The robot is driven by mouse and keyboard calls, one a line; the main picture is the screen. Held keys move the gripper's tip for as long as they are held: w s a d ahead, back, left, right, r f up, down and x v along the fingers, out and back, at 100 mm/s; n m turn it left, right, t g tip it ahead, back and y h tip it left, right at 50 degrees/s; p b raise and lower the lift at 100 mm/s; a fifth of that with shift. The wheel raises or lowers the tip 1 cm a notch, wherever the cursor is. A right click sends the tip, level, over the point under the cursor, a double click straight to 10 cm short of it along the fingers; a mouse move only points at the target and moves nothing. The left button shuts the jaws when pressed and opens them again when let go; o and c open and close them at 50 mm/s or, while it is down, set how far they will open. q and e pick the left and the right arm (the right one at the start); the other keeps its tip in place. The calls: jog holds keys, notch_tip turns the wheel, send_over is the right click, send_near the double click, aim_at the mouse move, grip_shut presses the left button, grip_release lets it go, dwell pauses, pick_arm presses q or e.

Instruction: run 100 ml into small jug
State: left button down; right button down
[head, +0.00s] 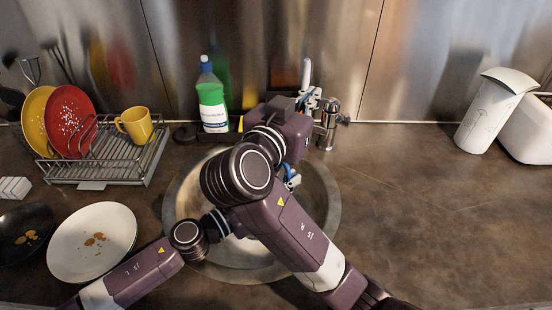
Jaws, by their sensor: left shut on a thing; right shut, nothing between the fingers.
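My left gripper (291,179) is over the round steel sink (325,228), mostly behind my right arm. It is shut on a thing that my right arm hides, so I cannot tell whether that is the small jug. No small jug can be made out for sure. My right gripper (308,100) is shut and empty, right beside the metal tap (328,122) behind the sink. I cannot tell whether it touches the tap. The spout and any water are hidden.
A green soap bottle (212,105) stands behind the sink. A dish rack (125,160) holds red and yellow plates and a yellow mug (135,124). A dirty white plate (92,243) lies at left. A white pitcher-like container (487,117) stands at right; the right counter is clear.

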pick_arm(q)
jog(key=s+a, duration=0.3)
jog(key=s, duration=0.4)
jog(key=shift+w, duration=0.1)
